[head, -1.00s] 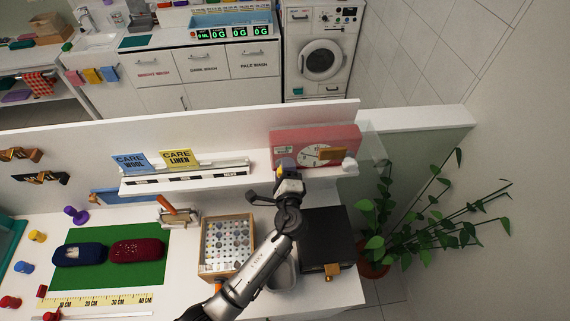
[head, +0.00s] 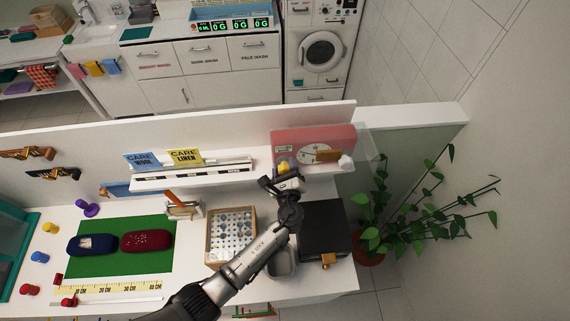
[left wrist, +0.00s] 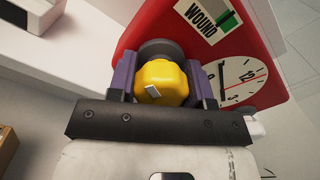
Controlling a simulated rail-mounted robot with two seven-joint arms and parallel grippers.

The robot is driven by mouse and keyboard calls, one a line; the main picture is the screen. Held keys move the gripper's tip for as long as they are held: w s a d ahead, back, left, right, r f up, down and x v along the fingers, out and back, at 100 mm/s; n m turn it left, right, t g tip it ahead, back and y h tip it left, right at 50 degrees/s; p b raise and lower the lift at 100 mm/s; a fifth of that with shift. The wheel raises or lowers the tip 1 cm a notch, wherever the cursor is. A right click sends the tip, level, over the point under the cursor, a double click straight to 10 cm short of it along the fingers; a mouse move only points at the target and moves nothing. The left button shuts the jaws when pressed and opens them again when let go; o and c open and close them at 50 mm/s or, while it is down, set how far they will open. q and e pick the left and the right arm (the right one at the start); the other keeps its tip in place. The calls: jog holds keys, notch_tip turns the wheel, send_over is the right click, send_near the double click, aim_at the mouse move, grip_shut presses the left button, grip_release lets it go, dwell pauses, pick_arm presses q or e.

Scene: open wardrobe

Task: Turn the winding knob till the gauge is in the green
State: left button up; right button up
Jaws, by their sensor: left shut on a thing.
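A red clock box (head: 338,138) with a white dial stands on the shelf at the back right. Its yellow winding knob (left wrist: 162,82) shows close up in the left wrist view, on a grey round base. My left gripper (head: 283,168) reaches the box's front. In the left wrist view its purple fingers (left wrist: 163,88) are shut on the knob from both sides. The gauge plate marked WOUND (left wrist: 209,16) shows at the top, with a green patch (left wrist: 229,20); its pointer cannot be made out. My right gripper is not in view.
The white shelf (head: 195,180) carries blue and yellow CARE cards left of the box. Below are a wooden tray of small items (head: 231,212) and a dark box (head: 324,222). A plant (head: 385,235) stands at right.

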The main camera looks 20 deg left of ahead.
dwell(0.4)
pick_arm(q)
jog(key=o, duration=0.9)
jog(key=b+v, duration=0.3)
jog(key=v, duration=1.1)
jog(key=shift+r, duration=0.1)
jog(key=shift+w, duration=0.1)
